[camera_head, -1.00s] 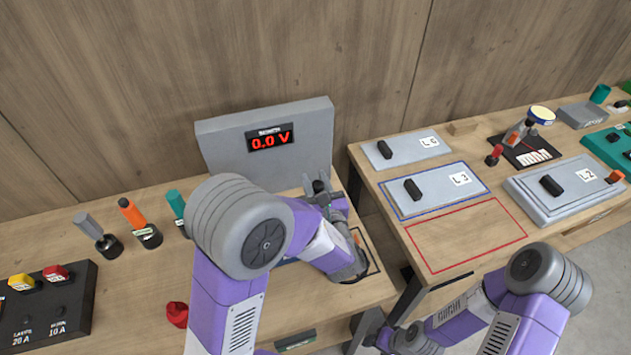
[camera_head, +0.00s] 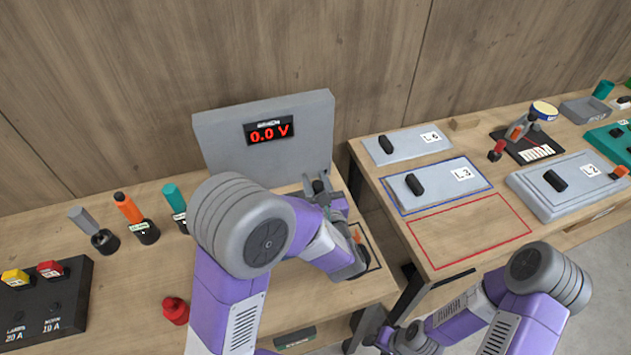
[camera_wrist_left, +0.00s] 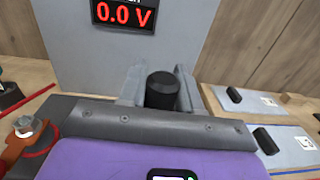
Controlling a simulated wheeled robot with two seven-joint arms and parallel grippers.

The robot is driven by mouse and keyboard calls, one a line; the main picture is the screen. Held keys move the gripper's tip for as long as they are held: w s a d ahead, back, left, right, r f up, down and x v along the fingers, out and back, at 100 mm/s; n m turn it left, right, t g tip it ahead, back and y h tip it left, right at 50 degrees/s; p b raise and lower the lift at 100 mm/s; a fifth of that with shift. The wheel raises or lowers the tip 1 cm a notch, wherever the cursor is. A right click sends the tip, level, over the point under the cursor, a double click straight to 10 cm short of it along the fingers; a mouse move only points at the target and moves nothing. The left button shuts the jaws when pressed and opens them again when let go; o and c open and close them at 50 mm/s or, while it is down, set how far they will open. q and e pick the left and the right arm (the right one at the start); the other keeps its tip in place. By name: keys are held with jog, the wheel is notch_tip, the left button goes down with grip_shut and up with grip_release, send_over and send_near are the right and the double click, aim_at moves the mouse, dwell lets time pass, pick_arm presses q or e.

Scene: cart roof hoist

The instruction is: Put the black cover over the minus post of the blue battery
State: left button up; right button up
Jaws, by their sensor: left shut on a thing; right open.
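My left gripper (camera_head: 319,186) is in front of the grey voltmeter panel, above the right part of the left bench. It is shut on the black cover (camera_wrist_left: 161,90), a dark cylinder upright between its two grey fingers in the left wrist view. The blue battery and its minus post cannot be made out, as my left arm hides much of that bench area. In the wrist view a metal nut (camera_wrist_left: 24,125) on an orange-red lug shows at the lower left. My right gripper (camera_head: 384,340) is low at the bottom edge, open, its fingers hardly visible.
The voltmeter panel (camera_head: 225,135) reads 0.0 V. A red cap (camera_head: 175,310) lies on the left bench, with several coloured-handled tools behind it. A black switch box (camera_head: 45,305) is at far left. The right bench has grey lidded plates and a clear red-outlined area (camera_head: 470,232).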

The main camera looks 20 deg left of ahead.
pick_arm(q)
jog(key=shift+f+b, duration=0.8)
jog(key=shift+f, duration=0.2)
jog(key=o, duration=1.1)
jog(key=v, duration=0.7)
jog(key=shift+s+d, duration=0.15)
jog(key=shift+s, duration=0.1)
